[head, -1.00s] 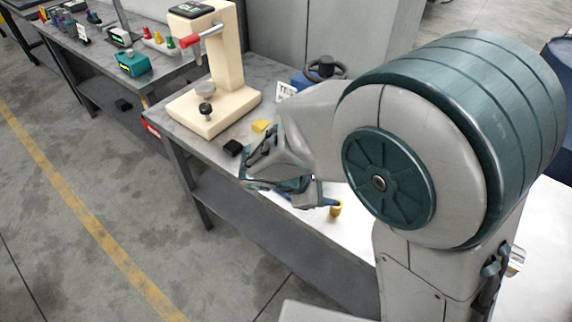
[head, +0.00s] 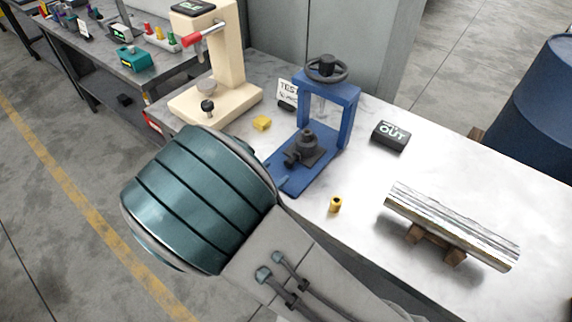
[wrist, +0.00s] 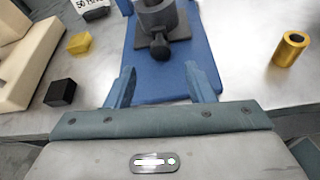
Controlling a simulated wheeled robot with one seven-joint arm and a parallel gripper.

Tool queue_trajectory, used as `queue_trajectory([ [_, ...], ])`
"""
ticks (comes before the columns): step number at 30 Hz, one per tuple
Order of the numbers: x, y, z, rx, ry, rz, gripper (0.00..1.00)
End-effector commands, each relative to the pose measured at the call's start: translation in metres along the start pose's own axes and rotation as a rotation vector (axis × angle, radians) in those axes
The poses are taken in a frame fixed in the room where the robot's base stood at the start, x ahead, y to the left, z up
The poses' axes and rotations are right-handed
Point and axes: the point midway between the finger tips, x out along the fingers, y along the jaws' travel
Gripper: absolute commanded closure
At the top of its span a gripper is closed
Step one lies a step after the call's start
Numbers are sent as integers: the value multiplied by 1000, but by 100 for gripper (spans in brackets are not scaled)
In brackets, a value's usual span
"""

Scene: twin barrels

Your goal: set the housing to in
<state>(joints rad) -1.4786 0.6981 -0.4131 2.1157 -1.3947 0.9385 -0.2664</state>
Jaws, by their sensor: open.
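A dark grey housing (head: 306,149) with a short round knob stands on the base of a blue press frame (head: 350,98). In the wrist view the housing (wrist: 160,18) is at the top middle, its round knob facing my gripper. My gripper (wrist: 162,72) is open and empty, its two fingers apart over the front part of the blue base (wrist: 172,85), short of the housing. In the head view my arm hides most of the gripper. A black block (head: 391,135) marked OUT lies on the table right of the press.
A brass bushing (head: 335,204) stands right of the press, and a metal bar (head: 450,228) rests on wooden blocks. A cream press (head: 225,60), a yellow block (head: 262,123) and a small sign (head: 287,93) are at left. A blue barrel (head: 535,110) stands behind the table.

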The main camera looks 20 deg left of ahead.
Motion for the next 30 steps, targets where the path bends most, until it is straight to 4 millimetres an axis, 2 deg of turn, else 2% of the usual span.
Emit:
queue_trajectory([
  [3,25,-1,1,-1,-2,-4,51],
  [9,54,0,0,0,0,-2,51],
  [15,65,-1,0,1,1,-1,51],
  [22,65,-1,0,1,1,-1,51],
  [23,65,-1,0,1,1,-1,54],
  [27,65,-1,0,1,1,-1,93],
  [28,65,-1,0,1,1,-2,100],
  [30,65,-1,0,1,1,-2,100],
])
